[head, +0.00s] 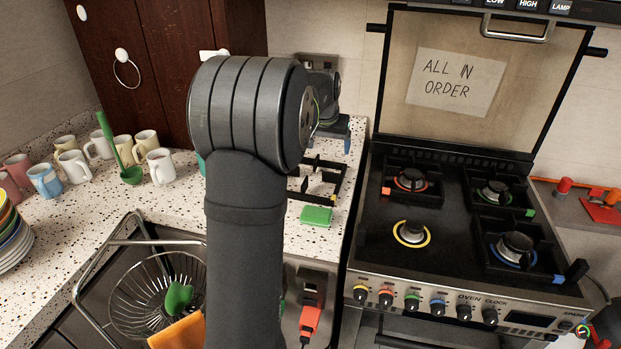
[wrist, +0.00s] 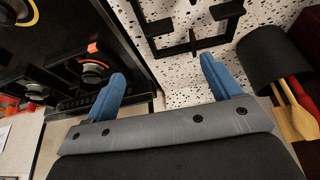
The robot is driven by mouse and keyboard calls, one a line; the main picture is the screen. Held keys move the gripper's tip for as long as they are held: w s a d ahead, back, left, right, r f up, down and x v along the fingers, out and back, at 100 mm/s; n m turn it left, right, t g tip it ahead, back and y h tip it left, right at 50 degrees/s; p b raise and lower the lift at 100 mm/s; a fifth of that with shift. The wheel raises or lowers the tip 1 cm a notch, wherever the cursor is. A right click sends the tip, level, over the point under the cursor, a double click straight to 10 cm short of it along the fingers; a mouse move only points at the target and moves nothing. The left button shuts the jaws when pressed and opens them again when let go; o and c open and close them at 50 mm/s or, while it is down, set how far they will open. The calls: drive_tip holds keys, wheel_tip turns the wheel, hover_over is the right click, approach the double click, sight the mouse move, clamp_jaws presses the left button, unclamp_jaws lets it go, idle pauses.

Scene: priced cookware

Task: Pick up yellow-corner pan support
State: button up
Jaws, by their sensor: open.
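The black pan support (head: 333,181) lies on the speckled counter left of the stove, partly hidden behind my arm in the head view. In the wrist view the pan support (wrist: 188,40) shows as black bars beyond my fingers; its yellow corner is not clear there. My gripper (wrist: 163,68) is open, its two blue fingers apart with nothing between them. The pan support lies ahead of the fingertips, toward the right finger.
The stove's yellow-ringed burner (head: 411,234) is bare; the other burners have supports. A green sponge (head: 316,215) lies in front of the pan support. A dark utensil holder (wrist: 272,57) with wooden spoons stands right in the wrist view. Mugs (head: 73,166) and a sink basket (head: 150,290) are left.

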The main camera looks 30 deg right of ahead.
approach(332, 173)
drive_tip(key=x, duration=0.5)
drive_tip(key=shift+w, duration=0.3)
drive_tip(key=x, duration=0.5)
drive_tip(key=shift+s+f, duration=0.2)
drive_tip(key=shift+r, duration=0.1)
drive_tip(key=c, duration=1.3)
drive_tip(key=shift+o, duration=0.2)
